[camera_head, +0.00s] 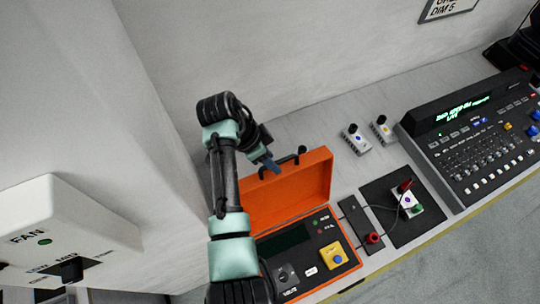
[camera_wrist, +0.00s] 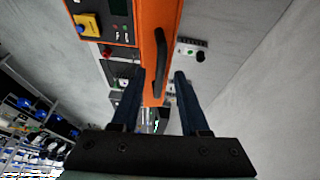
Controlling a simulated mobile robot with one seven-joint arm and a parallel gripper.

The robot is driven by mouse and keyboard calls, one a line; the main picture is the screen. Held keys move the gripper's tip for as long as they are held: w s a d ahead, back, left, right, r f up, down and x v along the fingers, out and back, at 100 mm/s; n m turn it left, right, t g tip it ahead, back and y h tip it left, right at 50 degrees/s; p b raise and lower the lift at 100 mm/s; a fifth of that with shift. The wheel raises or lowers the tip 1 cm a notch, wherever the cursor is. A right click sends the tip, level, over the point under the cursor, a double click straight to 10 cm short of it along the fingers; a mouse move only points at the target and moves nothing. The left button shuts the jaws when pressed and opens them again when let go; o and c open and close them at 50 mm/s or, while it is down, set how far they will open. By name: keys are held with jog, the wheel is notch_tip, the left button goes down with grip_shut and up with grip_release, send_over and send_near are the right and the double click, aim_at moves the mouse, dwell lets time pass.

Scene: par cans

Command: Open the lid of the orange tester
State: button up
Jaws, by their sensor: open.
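The orange tester (camera_head: 304,262) sits on the grey bench with its lid (camera_head: 306,187) raised and standing up at the back of the case. Its panel shows, with a dark screen and a yellow block with a blue knob. A black handle (camera_head: 293,158) is on the lid's outer side; it also shows in the wrist view (camera_wrist: 160,48). My gripper (camera_head: 270,164) is at the lid's top edge, left of its middle. In the wrist view my gripper (camera_wrist: 160,73) is open, its blue fingers apart with the lid's orange edge and handle end seen between them. Contact cannot be told.
A black strip with a red knob (camera_head: 373,238) and a dark mat (camera_head: 377,203) with a small wired box lie right of the tester. Two small white boxes (camera_head: 355,139) stand behind. A mixing console (camera_head: 470,135) is at the right. A white FAN box (camera_head: 70,222) is at the left.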

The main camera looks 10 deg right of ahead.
grip_shut()
dwell(1.4)
